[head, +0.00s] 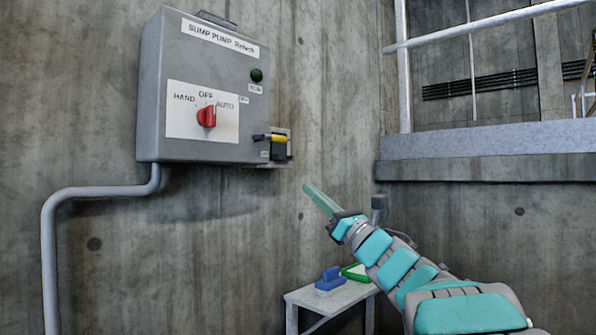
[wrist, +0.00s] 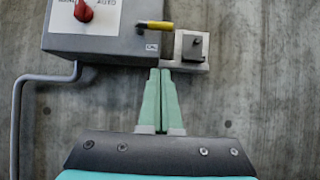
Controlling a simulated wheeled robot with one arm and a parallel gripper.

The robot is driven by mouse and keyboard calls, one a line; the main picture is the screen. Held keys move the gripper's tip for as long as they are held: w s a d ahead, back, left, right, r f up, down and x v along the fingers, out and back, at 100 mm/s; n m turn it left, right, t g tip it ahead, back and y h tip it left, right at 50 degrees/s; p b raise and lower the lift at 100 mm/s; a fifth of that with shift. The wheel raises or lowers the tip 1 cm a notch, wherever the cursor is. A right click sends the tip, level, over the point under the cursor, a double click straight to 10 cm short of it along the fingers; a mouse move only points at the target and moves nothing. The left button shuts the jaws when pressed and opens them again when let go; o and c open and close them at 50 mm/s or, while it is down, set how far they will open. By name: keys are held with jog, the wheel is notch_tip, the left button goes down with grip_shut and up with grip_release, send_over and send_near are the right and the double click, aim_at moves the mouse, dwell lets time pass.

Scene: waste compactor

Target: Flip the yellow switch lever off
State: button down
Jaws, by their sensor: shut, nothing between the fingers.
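The yellow switch lever (head: 279,139) is at the lower right side of the grey control box, in front of a small dark switch block on a pale plate. It lies roughly level and has a dark part at its left. In the wrist view the lever (wrist: 163,25) shows near the top, with the switch plate (wrist: 178,62) right of and below it. My gripper (head: 308,188) is shut and empty, below and to the right of the lever. In the wrist view the fingertips (wrist: 160,71) appear just below the box's lower right corner, apart from the lever.
The grey control box (head: 150,100) on the concrete wall carries a red selector knob (head: 207,116) and a green lamp (head: 256,75). A conduit (head: 48,250) runs down at left. A small table (head: 300,296) holds a blue object (head: 329,279) and a green-edged one (head: 355,272).

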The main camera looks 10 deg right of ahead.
aim_at(270, 139)
jog(key=s+d+r+p+x, duration=0.1)
jog(key=r+p+x, duration=0.1)
jog(key=x, duration=1)
jog(key=shift+r, duration=0.2)
jog(key=shift+a+f+n+b, duration=0.1)
jog(key=shift+a+n+b, duration=0.05)
jog(key=shift+n+b, duration=0.2)
jog(key=shift+n+g+y, duration=0.25)
jog(key=shift+g+y, duration=0.05)
jog(key=shift+y, duration=0.1)
jog(key=shift+d+n+b, duration=0.2)
jog(key=shift+n+b, duration=0.2)
jog(key=shift+b, duration=0.15)
